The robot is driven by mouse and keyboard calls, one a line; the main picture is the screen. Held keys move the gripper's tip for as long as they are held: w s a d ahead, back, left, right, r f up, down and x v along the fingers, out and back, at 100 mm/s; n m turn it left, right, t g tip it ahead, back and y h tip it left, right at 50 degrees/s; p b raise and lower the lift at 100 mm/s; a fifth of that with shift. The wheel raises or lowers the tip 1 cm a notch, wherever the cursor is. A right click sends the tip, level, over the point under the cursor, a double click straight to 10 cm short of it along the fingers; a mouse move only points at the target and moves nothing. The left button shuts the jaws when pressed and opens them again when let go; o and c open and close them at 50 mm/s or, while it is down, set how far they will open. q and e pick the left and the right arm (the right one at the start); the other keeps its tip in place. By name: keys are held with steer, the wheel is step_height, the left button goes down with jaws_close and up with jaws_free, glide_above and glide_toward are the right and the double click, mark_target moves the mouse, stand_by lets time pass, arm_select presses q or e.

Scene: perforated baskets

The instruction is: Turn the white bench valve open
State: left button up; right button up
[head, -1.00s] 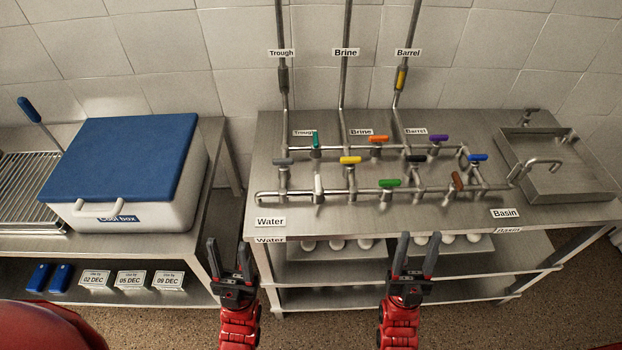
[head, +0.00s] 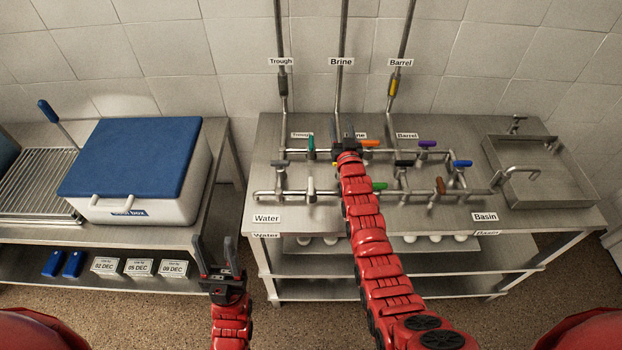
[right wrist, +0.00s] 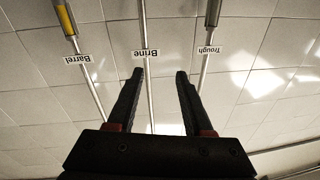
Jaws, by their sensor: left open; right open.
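The white bench valve (head: 311,187) stands on the front pipe row of the metal bench, near the Water label; its handle looks roughly in line with the camera's view, across the pipe. My right gripper (head: 349,130) is open and empty over the back pipe row, to the right of and beyond the white valve, near the orange valve (head: 369,143). In the right wrist view the open right gripper (right wrist: 160,74) points at the tiled wall, with nothing between its fingers. My left gripper (head: 217,255) is open and empty, low in front of the gap left of the bench.
Other valves crowd the pipes: green-teal (head: 311,145), grey (head: 281,163), green (head: 380,186), brown (head: 440,186), blue (head: 462,163) and purple (head: 427,143). My right arm hides the yellow one mostly. A basin (head: 540,190) is at right, a cool box (head: 140,165) at left.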

steer(key=w+a+f+g, duration=0.3)
steer(key=w+a+g, duration=0.1)
steer(key=w+g, duration=0.15)
step_height(320, 180, up, 7)
steer(key=g+h+b, duration=0.2)
steer(key=g, duration=1.1)
glide_above(311, 184)
step_height(311, 184, down, 14)
steer(key=b, duration=1.4)
steer(key=shift+r, duration=0.25)
steer(key=shift+f+p, duration=0.45)
steer(key=shift+f, duration=0.5)
